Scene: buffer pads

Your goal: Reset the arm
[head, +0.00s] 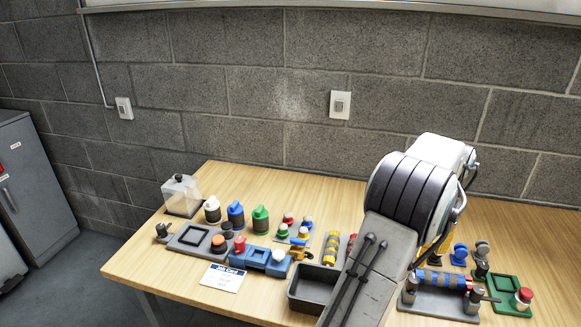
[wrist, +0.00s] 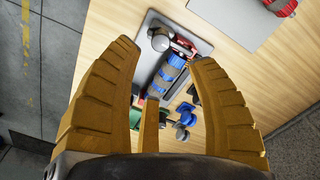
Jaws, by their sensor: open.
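My gripper (wrist: 165,75) shows in the wrist view with its yellow-brown ribbed fingers spread apart. It is open, and nothing is between the fingers. It hangs above the table, over a grey fixture plate (wrist: 148,50) that bears a blue-banded cylinder (wrist: 172,72). In the head view, my arm rises in front of the right half of the table and hides part of it. My gripper is mostly hidden there behind my arm.
The wooden table (head: 140,262) stands against a block wall. It bears a clear-covered box (head: 182,196), several coloured bottles (head: 236,214), a dark open tray (head: 313,287), a card (head: 223,277), and a green fixture (head: 510,295) at the right. A grey cabinet (head: 35,180) stands at the left.

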